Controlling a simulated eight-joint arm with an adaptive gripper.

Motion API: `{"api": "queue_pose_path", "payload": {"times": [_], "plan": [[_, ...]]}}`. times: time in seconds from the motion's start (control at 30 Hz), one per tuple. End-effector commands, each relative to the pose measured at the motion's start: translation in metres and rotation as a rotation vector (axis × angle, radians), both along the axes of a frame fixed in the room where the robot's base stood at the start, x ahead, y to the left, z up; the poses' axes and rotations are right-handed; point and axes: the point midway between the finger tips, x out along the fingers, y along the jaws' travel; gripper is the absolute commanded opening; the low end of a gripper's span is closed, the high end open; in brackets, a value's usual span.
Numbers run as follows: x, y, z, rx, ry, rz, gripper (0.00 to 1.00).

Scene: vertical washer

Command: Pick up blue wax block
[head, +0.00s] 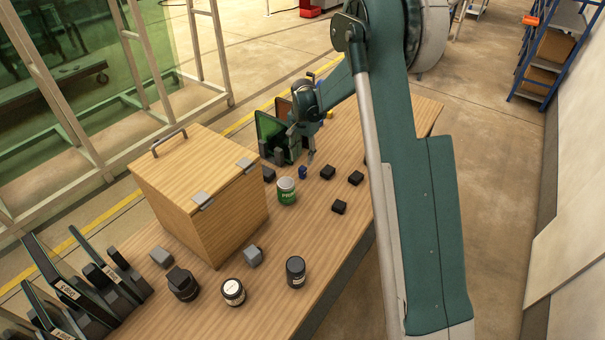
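A small blue block (302,172), which looks like the blue wax block, sits on the wooden table near its far part, just behind the green-labelled can. My gripper (307,153) hangs from my arm just above and behind the blue block, pointing down. It appears apart from the block. The fingers are small in the picture and overlap dark items behind them, so I cannot tell whether they are open or shut.
A green can (287,191) stands just in front of the block. Black blocks (339,207) lie to the right. A lidded wooden box (195,190) stands left. A green panel (269,129) stands behind. Dark jars (295,271) are at the front.

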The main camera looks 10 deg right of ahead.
Motion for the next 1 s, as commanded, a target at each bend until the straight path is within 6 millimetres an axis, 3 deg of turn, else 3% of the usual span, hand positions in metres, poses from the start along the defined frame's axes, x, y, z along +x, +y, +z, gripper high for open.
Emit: {"api": "queue_pose_path", "payload": {"times": [0.23, 0.57, 1.0], "plan": [[0.000, 0.000, -0.002, 0.000, 0.000, 0.000, 0.35], [0.000, 0.000, -0.025, 0.000, 0.000, 0.000, 0.35], [0.000, 0.001, -0.029, 0.000, 0.000, 0.000, 0.35]]}}
